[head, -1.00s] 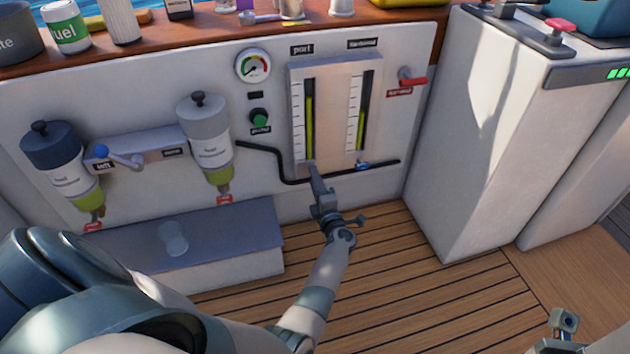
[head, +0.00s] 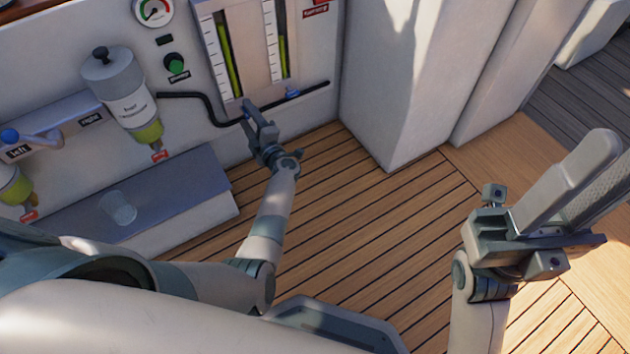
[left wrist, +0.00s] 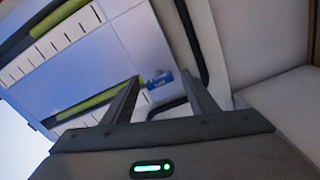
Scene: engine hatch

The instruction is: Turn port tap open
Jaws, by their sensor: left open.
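The panel with two upright level tubes (head: 239,40) is on the cabinet wall in the head view. My left gripper (head: 257,113) is open just below the left, port tube, and it hides the tap there in the head view. In the left wrist view a small blue tap (left wrist: 158,83) shows at the end of the lower tube (left wrist: 95,103), between my open fingers. I cannot tell whether the fingers touch it. Another blue tap (head: 292,93) sits under the right tube. My right gripper (head: 590,182) is at the right; its jaw gap is unclear.
A black pipe (head: 205,103) runs along the wall below the panel. A filter bottle (head: 127,97) and a grey step (head: 180,190) with a clear cup (head: 118,207) are to the left. A white cabinet (head: 405,80) stands at the right. The wooden floor (head: 350,230) is clear.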

